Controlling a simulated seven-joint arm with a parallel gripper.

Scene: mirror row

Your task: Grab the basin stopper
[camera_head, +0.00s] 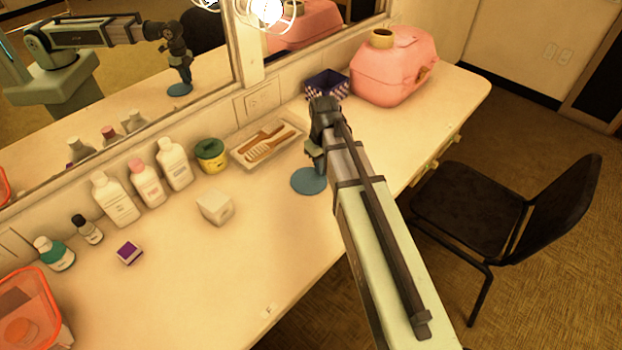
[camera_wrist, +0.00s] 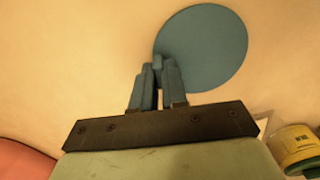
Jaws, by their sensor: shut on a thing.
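The basin stopper (camera_head: 308,182) is a flat, round blue disc on the pale counter, in front of the tray. It also shows in the wrist view (camera_wrist: 212,45), at the top right of centre. My gripper (camera_head: 315,166) points down over the stopper. In the wrist view my gripper (camera_wrist: 157,75) is shut on a narrow blue upright part at the disc's near left edge. The fingers hide most of that part. The disc looks level; I cannot tell whether it touches the counter or is slightly raised.
A tray (camera_head: 235,153) with a comb and brush, a green-lidded jar (camera_head: 211,156) and a white box (camera_head: 215,208) stand left of the stopper. Several bottles line the mirror.

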